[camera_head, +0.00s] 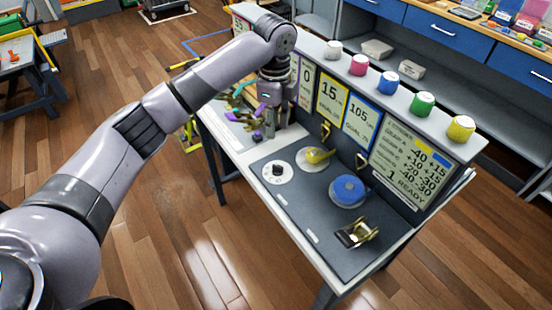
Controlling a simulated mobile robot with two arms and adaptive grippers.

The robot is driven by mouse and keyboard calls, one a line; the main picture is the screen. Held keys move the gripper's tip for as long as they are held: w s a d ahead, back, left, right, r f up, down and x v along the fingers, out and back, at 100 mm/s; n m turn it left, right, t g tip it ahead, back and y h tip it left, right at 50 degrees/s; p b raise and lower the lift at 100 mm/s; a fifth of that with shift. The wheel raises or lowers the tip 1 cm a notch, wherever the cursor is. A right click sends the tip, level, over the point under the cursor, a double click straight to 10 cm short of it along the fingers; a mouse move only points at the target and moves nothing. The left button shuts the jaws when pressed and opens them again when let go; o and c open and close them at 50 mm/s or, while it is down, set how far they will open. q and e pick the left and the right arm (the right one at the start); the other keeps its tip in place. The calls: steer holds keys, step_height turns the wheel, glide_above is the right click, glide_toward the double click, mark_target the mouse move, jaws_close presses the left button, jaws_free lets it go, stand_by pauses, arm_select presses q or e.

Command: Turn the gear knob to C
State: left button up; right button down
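A white round dial (278,172) with a small black knob in its middle lies flat on the left part of the dark panel. I take it to be the gear knob; its letters are too small to read, so I cannot tell its setting. My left gripper (276,128) points down beyond the dial, near the display wall, and is apart from the dial. Its fingers are small and blend with the things behind them, so I cannot tell whether they are open or shut. My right gripper is not in view.
Coloured items lie left of my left gripper.

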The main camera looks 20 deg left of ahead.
mark_target(275, 165)
arm_select(q)
step_height(275, 165, down, 15)
steer(key=shift+w+r+p, duration=0.1)
steer(key=shift+r+p, duration=0.05)
steer(key=shift+p, duration=0.9)
steer(key=shift+c, duration=0.4)
jaws_close()
